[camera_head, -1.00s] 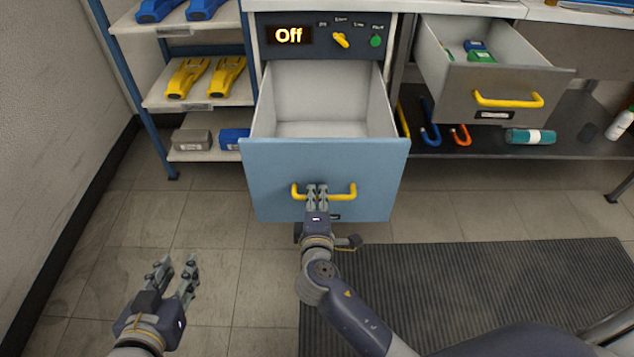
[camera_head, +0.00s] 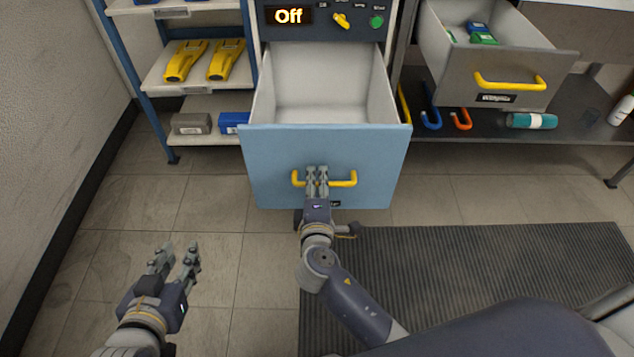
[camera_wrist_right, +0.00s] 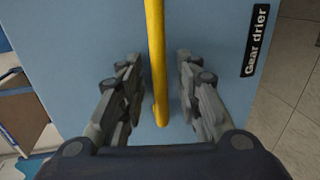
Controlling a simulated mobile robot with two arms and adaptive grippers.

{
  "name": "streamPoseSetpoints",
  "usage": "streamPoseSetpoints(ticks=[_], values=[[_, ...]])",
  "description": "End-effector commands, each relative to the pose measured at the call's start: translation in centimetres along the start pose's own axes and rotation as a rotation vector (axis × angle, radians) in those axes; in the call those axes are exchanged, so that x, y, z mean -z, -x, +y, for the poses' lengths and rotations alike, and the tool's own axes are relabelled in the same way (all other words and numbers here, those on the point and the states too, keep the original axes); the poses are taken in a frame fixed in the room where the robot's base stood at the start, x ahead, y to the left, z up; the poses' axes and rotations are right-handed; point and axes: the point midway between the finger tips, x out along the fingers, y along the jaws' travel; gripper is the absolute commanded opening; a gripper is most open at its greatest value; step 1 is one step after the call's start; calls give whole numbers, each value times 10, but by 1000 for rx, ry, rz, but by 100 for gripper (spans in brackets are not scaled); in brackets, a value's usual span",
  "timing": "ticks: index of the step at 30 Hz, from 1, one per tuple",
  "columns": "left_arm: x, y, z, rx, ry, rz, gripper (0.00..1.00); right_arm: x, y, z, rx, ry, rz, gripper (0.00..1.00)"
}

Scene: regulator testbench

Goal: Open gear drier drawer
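The gear drier drawer (camera_head: 270,155) has a light blue front and stands pulled well out, its pale inside empty where visible. Its yellow bar handle (camera_head: 345,179) is on the front. My right gripper (camera_head: 317,172) is at the handle's middle. In the right wrist view its fingers (camera_wrist_right: 158,95) stand on either side of the yellow bar (camera_wrist_right: 156,50), with gaps to both. The "Gear drier" label (camera_wrist_right: 257,40) is to the right there. My left gripper (camera_head: 176,252) is open and empty above the floor at lower left.
Above the drawer is a panel with an "Off" display (camera_head: 288,16), a yellow knob (camera_head: 342,20) and a green button (camera_head: 377,22). A grey drawer (camera_head: 515,85) stands open at right. A shelf (camera_head: 150,85) holds yellow tools. Floor before the drawer is clear, with a dark mat (camera_head: 480,260).

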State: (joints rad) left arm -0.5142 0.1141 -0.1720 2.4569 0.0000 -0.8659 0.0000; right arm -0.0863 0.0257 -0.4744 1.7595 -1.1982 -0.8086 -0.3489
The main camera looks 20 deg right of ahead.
Motion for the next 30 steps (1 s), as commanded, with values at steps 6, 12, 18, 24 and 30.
streamPoseSetpoints(ticks=[6, 12, 18, 24, 30], values=[[0, 0, 0, 0, 0, 1, 31, 0, 22, -1, 3, -1, 1, 32], [0, 0, 0, 0, 0, 1, 31, 0, 64, -2, 4, -1, 1, 32], [0, 0, 0, 0, 0, 1, 31, 0, 100, -1, 3, -1, 1, 32], [0, 0, 0, 0, 0, 1, 31, 0, 118, -1, 1, 0, -1, 32], [0, 0, 0, 0, 0, 1, 31, 0, 120, 0, 0, 0, 0, 32]])
